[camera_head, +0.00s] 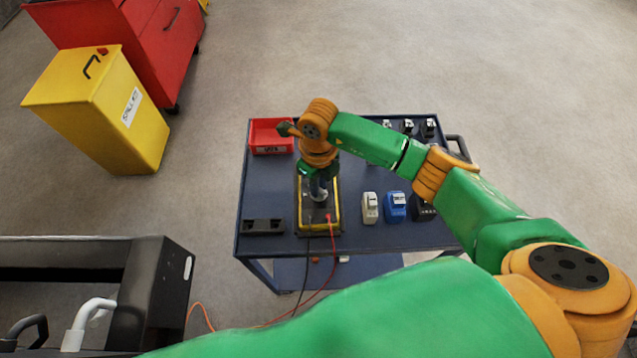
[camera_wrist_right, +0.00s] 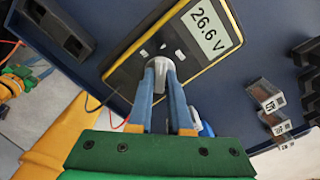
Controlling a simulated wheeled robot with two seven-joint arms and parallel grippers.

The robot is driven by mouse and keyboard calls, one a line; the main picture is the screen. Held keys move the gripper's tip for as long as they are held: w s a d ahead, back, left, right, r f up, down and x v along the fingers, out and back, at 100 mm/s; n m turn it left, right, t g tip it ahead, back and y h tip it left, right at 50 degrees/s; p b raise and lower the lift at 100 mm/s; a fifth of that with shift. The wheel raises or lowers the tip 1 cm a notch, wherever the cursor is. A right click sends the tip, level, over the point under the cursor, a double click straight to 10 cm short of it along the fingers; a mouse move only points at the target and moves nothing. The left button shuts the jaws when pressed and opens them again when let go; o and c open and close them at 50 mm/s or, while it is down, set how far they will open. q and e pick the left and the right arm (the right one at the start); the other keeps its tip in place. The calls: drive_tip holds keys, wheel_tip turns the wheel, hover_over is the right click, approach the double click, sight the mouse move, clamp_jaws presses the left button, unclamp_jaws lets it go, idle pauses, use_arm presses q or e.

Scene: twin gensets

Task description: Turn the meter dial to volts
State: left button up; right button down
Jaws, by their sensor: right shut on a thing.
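The meter (camera_head: 338,212), dark with a yellow border, lies on the blue cart top. In the right wrist view, the meter (camera_wrist_right: 205,68) has a lit display (camera_wrist_right: 211,27) reading 26.6 V. My right gripper (camera_head: 318,192) points down over the meter. In the wrist view, the right gripper (camera_wrist_right: 163,72) is shut on the grey round dial (camera_wrist_right: 160,63). The fingers hide much of the dial, and I cannot read its pointer or markings. My left gripper does not show clearly in either view.
On the blue cart (camera_head: 262,190) are a red bin (camera_head: 270,137), a black holder (camera_head: 262,227), a white block (camera_head: 370,208) and a blue block (camera_head: 395,206). Red and black leads run off the front edge. A yellow spill-kit bin (camera_head: 105,105) stands on the floor.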

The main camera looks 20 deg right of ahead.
drive_tip(key=c, duration=0.8)
unclamp_jaws()
drive_tip(key=shift+c, duration=0.2)
wheel_tip(320, 180, up, 7)
drive_tip(key=shift+f+b, duration=0.2)
drive_tip(key=shift+b, duration=0.6)
drive_tip(key=shift+r, duration=0.3)
